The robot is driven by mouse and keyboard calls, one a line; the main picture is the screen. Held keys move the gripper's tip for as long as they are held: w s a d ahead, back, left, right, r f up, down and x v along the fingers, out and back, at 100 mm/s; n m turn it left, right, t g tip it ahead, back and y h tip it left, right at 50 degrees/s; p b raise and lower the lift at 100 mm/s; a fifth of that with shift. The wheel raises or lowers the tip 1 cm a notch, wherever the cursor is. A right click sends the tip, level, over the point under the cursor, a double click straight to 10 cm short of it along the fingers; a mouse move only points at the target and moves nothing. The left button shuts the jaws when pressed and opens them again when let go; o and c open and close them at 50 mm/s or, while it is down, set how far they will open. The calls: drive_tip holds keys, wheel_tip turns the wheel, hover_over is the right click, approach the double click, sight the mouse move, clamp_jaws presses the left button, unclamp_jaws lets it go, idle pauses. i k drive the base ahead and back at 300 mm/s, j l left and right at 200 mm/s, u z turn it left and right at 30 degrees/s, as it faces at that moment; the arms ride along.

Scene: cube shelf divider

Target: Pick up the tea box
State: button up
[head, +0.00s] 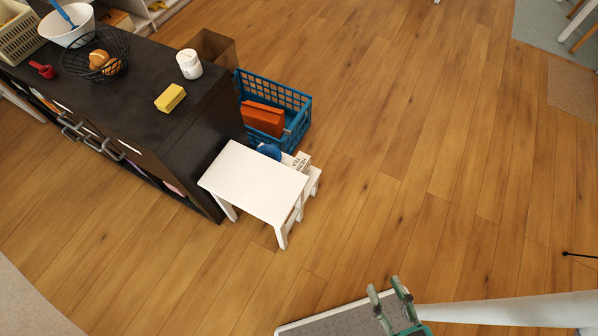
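The tea box (302,161) is a small white box with dark lettering, partly readable as "TEA". It is in the head view, at the far right edge of the white step stool (252,184), apparently on or over its lower step. The stool's top hides its lower part, so I cannot tell exactly what it rests on. My gripper (384,284) is green-grey, at the bottom of the view, well away from the tea box. Its two fingers are apart with nothing visible between them.
A dark counter (130,110) stands left of the stool, with a yellow block (170,97), a white canister (189,64) and a wire fruit basket (97,54) on it. A blue crate (297,103) holding an orange box (262,118) is behind the tea box. Open wooden floor lies to the right.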

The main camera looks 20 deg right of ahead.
sight(301, 163)
drive_tip(key=i+l+u, duration=0.1)
drive_tip(key=l, duration=0.25)
drive_tip(key=i+l+u, duration=0.1)
drive_tip(key=i+l, duration=0.15)
drive_tip(key=i+l+u, duration=0.1)
drive_tip(key=l, duration=0.4)
drive_tip(key=i+l+u, duration=0.1)
drive_tip(key=l, duration=0.3)
drive_tip(key=i+l+u, duration=0.1)
drive_tip(key=i+l, duration=0.15)
drive_tip(key=l, duration=0.15)
drive_tip(key=i+l+u, duration=0.1)
drive_tip(key=i, duration=0.3)
drive_tip(key=i+l+u, duration=0.15)
drive_tip(key=i, duration=0.25)
